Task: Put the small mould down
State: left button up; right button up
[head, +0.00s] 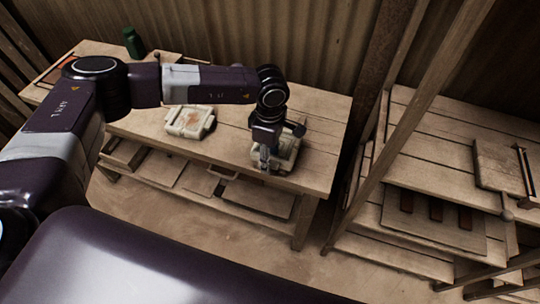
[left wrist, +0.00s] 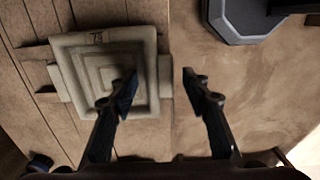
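A pale square mould (head: 290,152) sits on the workbench near its front right edge. In the left wrist view the mould (left wrist: 84,72) shows stepped concentric squares, a dark mark at its top edge and side lugs. My left gripper (head: 266,166) is above its front edge. In the left wrist view the fingers of my left gripper (left wrist: 159,80) are spread, with the mould's right lug showing in the gap between them. No contact is visible. A second pale mould (head: 190,122), with a brownish patch, lies further left on the bench. I cannot tell which is smaller. My right gripper is not in view.
The wooden bench (head: 325,135) has free room right of the mould. A green container (head: 133,42) stands at its back left. A lower shelf (head: 255,198) holds boards. A wooden rack (head: 415,130) stands to the right, beyond a slanted post.

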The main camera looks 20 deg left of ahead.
pick_arm(q)
jog(key=shift+r, duration=0.1)
notch_tip(320, 180, up, 12)
jog(key=b, duration=0.3)
jog(key=shift+b, duration=0.3)
jog(key=shift+d, duration=0.1)
